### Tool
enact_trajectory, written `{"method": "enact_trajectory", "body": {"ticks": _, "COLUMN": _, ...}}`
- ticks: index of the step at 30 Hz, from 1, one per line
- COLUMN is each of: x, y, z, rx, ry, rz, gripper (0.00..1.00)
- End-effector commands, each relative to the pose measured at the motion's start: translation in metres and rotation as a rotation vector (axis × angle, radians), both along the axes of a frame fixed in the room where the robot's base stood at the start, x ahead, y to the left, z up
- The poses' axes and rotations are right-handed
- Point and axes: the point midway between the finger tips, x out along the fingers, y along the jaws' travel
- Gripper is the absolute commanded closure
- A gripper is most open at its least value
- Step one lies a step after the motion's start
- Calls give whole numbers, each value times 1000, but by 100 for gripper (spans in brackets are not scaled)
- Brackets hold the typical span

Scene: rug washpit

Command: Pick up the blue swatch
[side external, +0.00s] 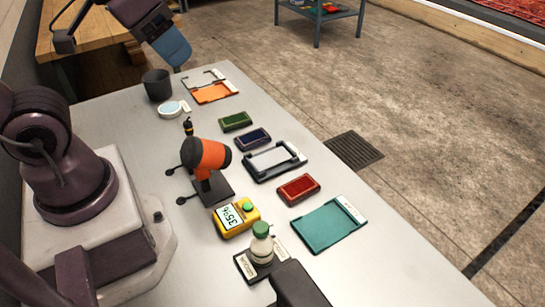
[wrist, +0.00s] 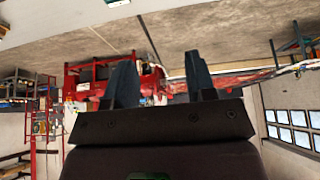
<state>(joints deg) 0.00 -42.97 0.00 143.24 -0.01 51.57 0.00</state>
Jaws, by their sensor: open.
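The blue swatch (side external: 252,138) is a small dark-blue block lying flat on the grey table in the side view. It lies between the green swatch (side external: 236,121) and a white tray with a dark frame. My gripper (side external: 175,57) is raised over the far end of the table, up and left of the blue swatch and well apart from it. In the wrist view my gripper (wrist: 160,75) shows two blue-grey fingers spread apart with nothing between them. The blue swatch is not visible in the wrist view.
A red swatch (side external: 298,189), white tray (side external: 274,161), teal tray (side external: 328,228) and orange tray (side external: 214,93) lie around. An orange-and-black device (side external: 206,157), yellow meter (side external: 236,219), bottle (side external: 261,245) and dark cup (side external: 157,85) stand nearby.

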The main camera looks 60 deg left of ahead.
Motion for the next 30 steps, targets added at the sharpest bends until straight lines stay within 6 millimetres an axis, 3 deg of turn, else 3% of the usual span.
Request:
{"method": "enact_trajectory", "body": {"ticks": 10, "x": 0, "y": 0, "z": 0, "rx": 0, "ry": 0, "rz": 0, "gripper": 49}}
{"method": "enact_trajectory", "body": {"ticks": 15, "x": 0, "y": 0, "z": 0, "rx": 0, "ry": 0, "rz": 0, "gripper": 13}}
{"method": "enact_trajectory", "body": {"ticks": 24, "x": 0, "y": 2, "z": -1, "rx": 1, "ry": 6, "rz": 12, "gripper": 13}}
{"method": "enact_trajectory", "body": {"ticks": 30, "x": 15, "y": 18, "z": -28, "rx": -1, "ry": 160, "rz": 82, "gripper": 13}}
